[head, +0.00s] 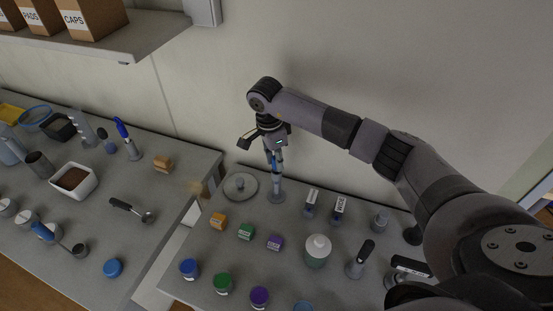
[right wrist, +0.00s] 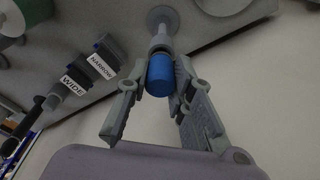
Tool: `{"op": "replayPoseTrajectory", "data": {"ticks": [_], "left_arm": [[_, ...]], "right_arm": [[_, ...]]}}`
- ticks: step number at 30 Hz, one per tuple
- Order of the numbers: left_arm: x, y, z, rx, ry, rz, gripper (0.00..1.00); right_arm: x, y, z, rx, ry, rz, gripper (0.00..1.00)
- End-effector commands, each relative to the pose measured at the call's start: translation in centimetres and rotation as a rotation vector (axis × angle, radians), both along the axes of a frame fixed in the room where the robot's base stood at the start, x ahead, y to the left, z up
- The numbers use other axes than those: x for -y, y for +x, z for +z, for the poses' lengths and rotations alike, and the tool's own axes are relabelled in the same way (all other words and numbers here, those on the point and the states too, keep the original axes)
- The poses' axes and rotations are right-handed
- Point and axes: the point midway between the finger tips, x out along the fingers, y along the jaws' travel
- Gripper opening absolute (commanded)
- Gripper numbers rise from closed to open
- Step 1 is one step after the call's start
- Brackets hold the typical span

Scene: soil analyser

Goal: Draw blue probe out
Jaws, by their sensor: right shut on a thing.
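The blue probe (head: 275,169) stands upright in a grey round-based holder (head: 277,195) near the back of the right table. My right gripper (head: 273,156) comes down over it from above and is shut on its blue top. In the right wrist view the blue top (right wrist: 160,75) sits between the two fingers of the right gripper (right wrist: 158,88), with the grey shaft and round base beyond it. How deep the probe sits in the holder cannot be told. My left gripper is not in view.
A grey round lidded dish (head: 240,187) stands just left of the holder. The NARROW and WIDE labelled tools (right wrist: 88,72) stand to its right in the head view. Another blue-handled tool (head: 121,128) stands on the left table.

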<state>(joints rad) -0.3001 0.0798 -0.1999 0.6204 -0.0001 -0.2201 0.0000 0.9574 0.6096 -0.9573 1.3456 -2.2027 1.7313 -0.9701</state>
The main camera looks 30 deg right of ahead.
Motion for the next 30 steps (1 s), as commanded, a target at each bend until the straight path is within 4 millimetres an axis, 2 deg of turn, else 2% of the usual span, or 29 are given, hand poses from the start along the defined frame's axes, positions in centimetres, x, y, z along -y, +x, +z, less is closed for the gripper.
{"op": "replayPoseTrajectory", "data": {"ticks": [7, 30], "left_arm": [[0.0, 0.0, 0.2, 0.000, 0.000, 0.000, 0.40], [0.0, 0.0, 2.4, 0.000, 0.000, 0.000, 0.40]], "right_arm": [[0.0, 0.0, 0.4, 0.001, 0.000, 0.000, 0.00], [0.0, 0.0, 4.3, 0.002, 0.000, 0.000, 0.00]]}}
